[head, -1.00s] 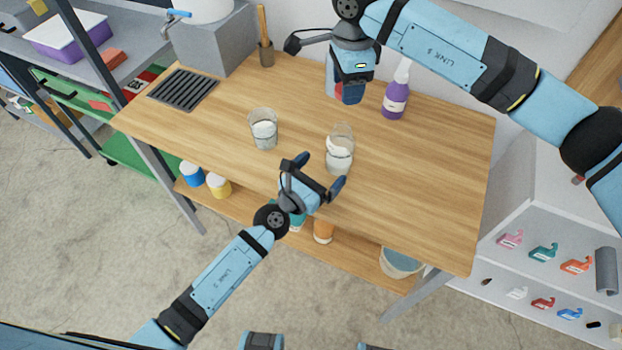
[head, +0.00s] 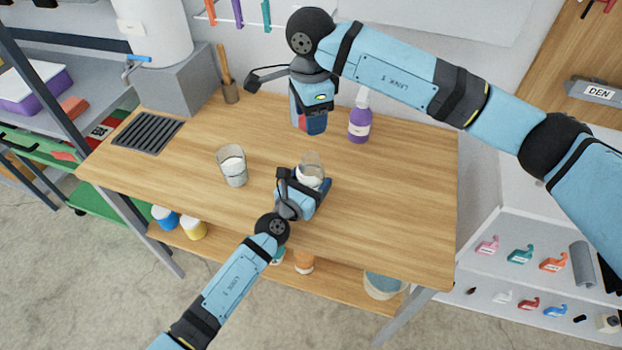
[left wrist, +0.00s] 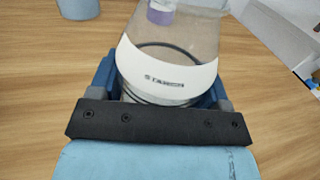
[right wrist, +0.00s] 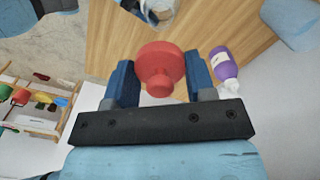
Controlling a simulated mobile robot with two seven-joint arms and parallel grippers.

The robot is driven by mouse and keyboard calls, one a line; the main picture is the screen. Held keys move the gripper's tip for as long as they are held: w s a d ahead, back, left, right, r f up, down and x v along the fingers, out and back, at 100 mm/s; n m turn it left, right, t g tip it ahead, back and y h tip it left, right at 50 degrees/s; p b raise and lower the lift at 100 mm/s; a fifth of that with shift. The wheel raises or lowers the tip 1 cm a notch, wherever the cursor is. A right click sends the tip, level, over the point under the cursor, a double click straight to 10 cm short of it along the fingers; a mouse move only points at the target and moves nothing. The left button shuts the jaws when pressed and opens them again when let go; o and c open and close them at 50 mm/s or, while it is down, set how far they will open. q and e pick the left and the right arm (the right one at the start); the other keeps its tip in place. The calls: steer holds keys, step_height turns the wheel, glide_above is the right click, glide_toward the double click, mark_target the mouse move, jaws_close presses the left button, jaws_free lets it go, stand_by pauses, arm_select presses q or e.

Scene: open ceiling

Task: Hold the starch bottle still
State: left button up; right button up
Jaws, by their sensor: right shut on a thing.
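The starch bottle (head: 312,163) is a clear container with a white band, upright on the wooden table. Its label shows in the left wrist view (left wrist: 168,72), where it sits between my left fingers. My left gripper (head: 304,184) is low at the bottle's near side, with a finger on either side of it. The fingers look open around it; any contact is hard to see. My right gripper (head: 310,125) is above the back of the table, shut on a red knobbed piece (right wrist: 160,72). The lower part of that piece is hidden.
A glass of white contents (head: 232,168) stands left of the starch bottle. A purple bottle (head: 360,122) stands right of my right gripper. A wooden-handled tool in a holder (head: 230,92) and a dark grate (head: 148,132) are at the left. The table's right side is clear.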

mark_target(311, 156)
arm_select(q)
steer(key=c, duration=0.4)
steer(key=shift+c, duration=0.3)
arm_select(e)
step_height(311, 156, down, 4)
steer(key=m, duration=0.2)
steer(key=shift+f+m, duration=0.1)
steer(key=shift+m, duration=0.3)
steer(key=shift+f, duration=1.95)
steer(key=shift+f, duration=1.05)
stand_by(0.6)
steer(key=o, duration=1.3)
steer(key=shift+o, duration=0.2)
steer(key=shift+r, duration=0.1)
steer(key=shift+r, duration=2.9)
